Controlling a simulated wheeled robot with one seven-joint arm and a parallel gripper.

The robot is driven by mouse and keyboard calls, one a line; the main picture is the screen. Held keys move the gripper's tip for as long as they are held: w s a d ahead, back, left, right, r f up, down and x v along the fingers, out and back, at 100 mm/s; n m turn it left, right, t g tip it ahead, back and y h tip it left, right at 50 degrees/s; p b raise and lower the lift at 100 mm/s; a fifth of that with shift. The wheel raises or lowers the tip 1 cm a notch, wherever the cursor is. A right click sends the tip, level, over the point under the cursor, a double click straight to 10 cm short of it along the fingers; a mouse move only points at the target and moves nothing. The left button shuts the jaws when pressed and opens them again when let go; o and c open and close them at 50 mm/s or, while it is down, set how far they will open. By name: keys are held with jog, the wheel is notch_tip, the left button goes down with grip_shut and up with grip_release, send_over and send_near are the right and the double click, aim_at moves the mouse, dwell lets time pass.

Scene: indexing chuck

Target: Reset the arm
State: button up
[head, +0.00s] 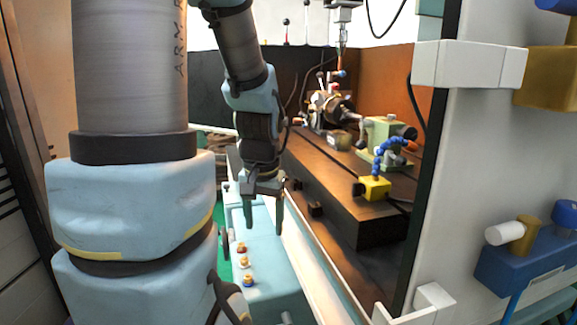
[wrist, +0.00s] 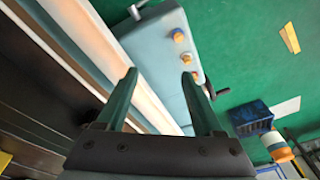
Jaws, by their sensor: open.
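My gripper (head: 262,215) points down in the head view, beside the front edge of the machine and above a pale blue housing (head: 262,262). In the wrist view my gripper (wrist: 160,85) shows two green fingers spread wide with nothing between them. My arm comes down from the top of the head view. The indexing chuck (head: 328,105) appears to be the dark and metallic unit on the machine table, well behind my gripper and apart from it. Its details are too small to tell.
The dark machine table (head: 340,185) carries a green unit (head: 384,135) and a yellow block with a blue hose (head: 374,188). A white door panel (head: 480,190) stands at the right. Several knobs sit on the housing. A blue bin (wrist: 250,118) lies on the green floor (wrist: 240,45).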

jog(key=s+a+r+n+p, duration=0.1)
jog(key=s+r+p, duration=0.2)
jog(key=r+p, duration=0.8)
jog(key=p, duration=0.2)
jog(key=shift+a+r+n+p, duration=0.25)
jog(key=shift+r+n+p, duration=0.05)
jog(key=shift+n+p, duration=0.1)
jog(key=shift+s, duration=0.1)
